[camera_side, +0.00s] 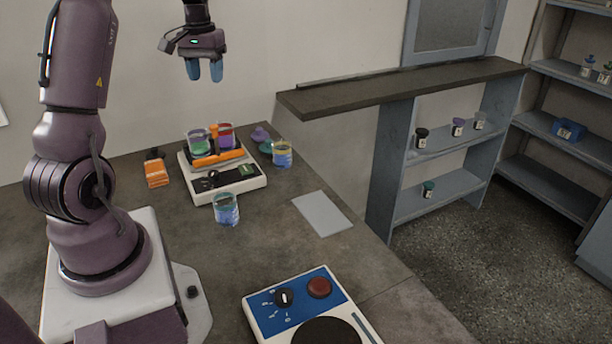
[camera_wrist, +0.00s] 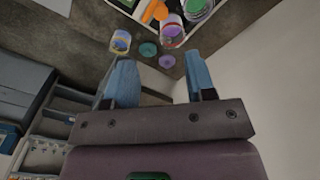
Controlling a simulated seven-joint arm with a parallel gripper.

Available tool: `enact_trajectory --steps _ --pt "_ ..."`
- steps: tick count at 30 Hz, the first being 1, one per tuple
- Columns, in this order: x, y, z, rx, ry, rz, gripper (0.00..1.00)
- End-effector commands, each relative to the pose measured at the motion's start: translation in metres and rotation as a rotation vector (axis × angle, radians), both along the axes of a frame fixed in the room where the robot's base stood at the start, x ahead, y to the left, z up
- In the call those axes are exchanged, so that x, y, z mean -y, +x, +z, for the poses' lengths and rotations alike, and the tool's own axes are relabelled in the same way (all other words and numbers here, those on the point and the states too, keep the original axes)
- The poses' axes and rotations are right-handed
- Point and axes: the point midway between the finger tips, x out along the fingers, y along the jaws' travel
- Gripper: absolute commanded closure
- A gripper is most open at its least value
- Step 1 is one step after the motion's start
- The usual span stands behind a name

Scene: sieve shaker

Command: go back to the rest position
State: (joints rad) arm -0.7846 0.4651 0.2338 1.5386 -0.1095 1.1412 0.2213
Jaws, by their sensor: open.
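My gripper (camera_side: 205,71) is raised high above the bench, over the back part of the sieve shaker, with nothing between its blue fingers. In the wrist view its two fingers (camera_wrist: 160,85) are apart and empty. The sieve shaker (camera_side: 228,188) is a white unit on the bench. A green-topped container (camera_side: 198,144) and a red-purple container (camera_side: 226,137) stand on it, with an orange clamp bar (camera_side: 217,157) across their front. My gripper is well clear of all of these.
A blue-banded jar (camera_side: 227,210) stands in front of the shaker and another jar (camera_side: 282,154) to its right. An orange item (camera_side: 156,172) lies left. A grey plate (camera_side: 322,214) and a blue-white device (camera_side: 270,318) are on the bench. A dark raised shelf (camera_side: 400,84) stands right.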

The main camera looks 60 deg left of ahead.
Motion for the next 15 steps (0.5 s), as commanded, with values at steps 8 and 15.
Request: enact_trajectory --steps 8,15 --pt "0.088 0.002 0.009 0.037 0.002 -0.055 0.50" --pt "0.211 0.001 0.041 0.155 0.067 -0.292 0.50"
